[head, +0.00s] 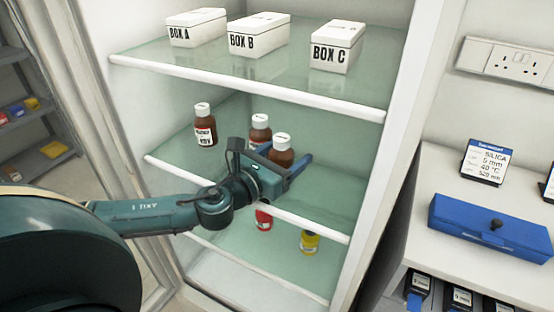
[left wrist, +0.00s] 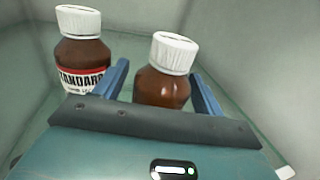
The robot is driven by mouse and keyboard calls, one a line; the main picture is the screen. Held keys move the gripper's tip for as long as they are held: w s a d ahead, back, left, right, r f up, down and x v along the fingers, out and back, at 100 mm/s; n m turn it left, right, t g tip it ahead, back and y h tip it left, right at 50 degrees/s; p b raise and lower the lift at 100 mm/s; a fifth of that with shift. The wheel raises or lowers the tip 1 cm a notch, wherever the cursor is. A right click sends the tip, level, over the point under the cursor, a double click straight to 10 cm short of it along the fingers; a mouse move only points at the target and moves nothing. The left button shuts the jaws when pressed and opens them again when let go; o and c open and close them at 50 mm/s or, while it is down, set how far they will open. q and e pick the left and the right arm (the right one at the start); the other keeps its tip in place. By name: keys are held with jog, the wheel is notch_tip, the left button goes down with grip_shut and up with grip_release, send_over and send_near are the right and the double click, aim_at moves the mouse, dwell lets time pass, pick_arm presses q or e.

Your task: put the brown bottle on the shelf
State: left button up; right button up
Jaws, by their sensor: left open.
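Three brown bottles with white caps stand on the middle glass shelf (head: 172,156) of the cabinet. One brown bottle (head: 282,150) is at my left gripper (head: 283,160); in the left wrist view this bottle (left wrist: 162,85) is upright between the two blue fingers. The left gripper (left wrist: 160,78) is open, with a gap visible beside the bottle. A second brown bottle (head: 260,130) stands just behind it, partly hidden; a labelled one (left wrist: 82,60) shows left of the fingers in the wrist view. The third brown bottle (head: 205,126) stands further left. My right gripper is out of view.
The upper shelf (head: 280,92) holds white boxes A (head: 196,27), B (head: 258,36) and C (head: 337,47). Below are a red bottle (head: 264,220) and a yellow bottle (head: 310,242). A blue case (head: 490,226) lies on the right-hand counter.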

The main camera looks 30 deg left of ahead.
pick_arm(q)
jog(key=s, duration=0.2)
jog(key=s+b, duration=0.1)
jog(key=shift+s+a+f, duration=0.15)
jog(key=shift+s+a, duration=0.15)
jog(key=s+a+b, duration=0.1)
jog(key=s, duration=0.7)
jog(key=shift+s+a+r, duration=0.15)
jog(key=shift+r, duration=0.1)
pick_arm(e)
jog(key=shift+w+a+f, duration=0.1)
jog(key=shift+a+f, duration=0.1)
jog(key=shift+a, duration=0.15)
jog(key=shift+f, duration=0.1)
